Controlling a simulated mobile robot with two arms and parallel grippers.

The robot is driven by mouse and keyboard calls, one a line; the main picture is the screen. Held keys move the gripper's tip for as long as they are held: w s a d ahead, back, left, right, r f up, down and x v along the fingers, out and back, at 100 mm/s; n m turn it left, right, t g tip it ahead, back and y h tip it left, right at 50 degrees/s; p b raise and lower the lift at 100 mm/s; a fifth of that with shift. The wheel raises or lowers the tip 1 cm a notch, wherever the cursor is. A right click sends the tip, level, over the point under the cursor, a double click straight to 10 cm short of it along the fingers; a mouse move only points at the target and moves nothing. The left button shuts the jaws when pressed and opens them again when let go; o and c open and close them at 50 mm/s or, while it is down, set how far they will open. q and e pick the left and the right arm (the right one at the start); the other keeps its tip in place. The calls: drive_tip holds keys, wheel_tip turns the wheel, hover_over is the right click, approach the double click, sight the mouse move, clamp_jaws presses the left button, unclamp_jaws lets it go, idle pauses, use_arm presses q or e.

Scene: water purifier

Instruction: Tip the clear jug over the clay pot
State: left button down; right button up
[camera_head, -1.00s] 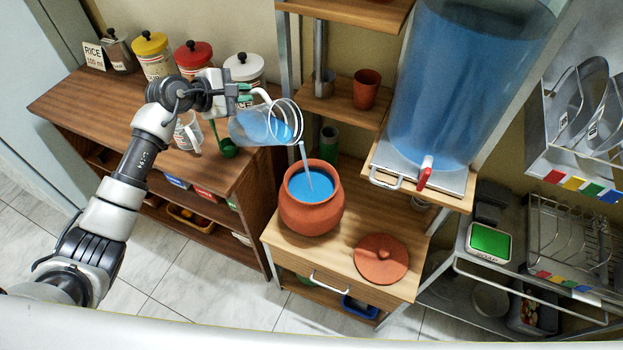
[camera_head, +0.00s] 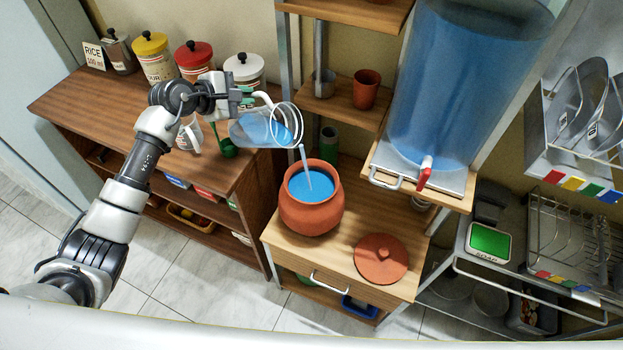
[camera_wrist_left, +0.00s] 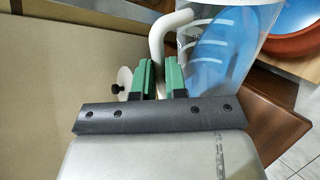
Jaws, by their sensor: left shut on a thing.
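The clear jug (camera_head: 262,128) is tilted onto its side above and left of the clay pot, its mouth towards the pot. Blue water lies in it, and a thin stream (camera_head: 304,160) falls into the pot. The clay pot (camera_head: 311,214) stands upright on the wooden stand, with blue water near its rim. My left gripper (camera_head: 248,97) is shut on the jug's white handle. In the left wrist view the green fingers (camera_wrist_left: 160,80) press on both sides of the handle (camera_wrist_left: 158,38), beside the jug (camera_wrist_left: 222,45). My right gripper is not in view.
The clay lid (camera_head: 381,259) lies on the stand (camera_head: 345,262) right of the pot. A large blue water tank (camera_head: 460,85) with a red tap stands on a shelf behind. Several canisters, a clear mug (camera_head: 187,136) and a green scoop (camera_head: 228,148) are on the left cabinet.

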use_arm(q)
drive_tip(key=shift+s+d+f, duration=0.1)
drive_tip(key=shift+d+f, duration=0.2)
drive_tip(key=shift+f, duration=0.05)
idle(1.8)
drive_tip(key=a+r, duration=0.1)
drive_tip(key=w+a+r+b, duration=0.1)
drive_tip(key=shift+r+n+h, duration=0.3)
drive_tip(key=shift+r+h, duration=0.05)
drive_tip(key=shift+h, duration=0.05)
drive_tip(key=a+n+h+b, duration=0.1)
drive_tip(key=b, duration=0.2)
drive_tip(key=shift+w+f, duration=0.1)
drive_tip(key=shift+f, duration=0.05)
drive_tip(key=w+a+r+n+t+h+b, duration=0.1)
drive_tip(key=w+a+n+h+b, duration=0.2)
drive_tip(key=b, duration=0.7)
drive_tip(key=a+n+h, duration=0.2)
drive_tip(key=a+n, duration=0.1)
drive_tip(key=shift+a+r+n, duration=0.2)
drive_tip(key=shift+a+n, duration=0.1)
drive_tip(key=shift+a, duration=0.05)
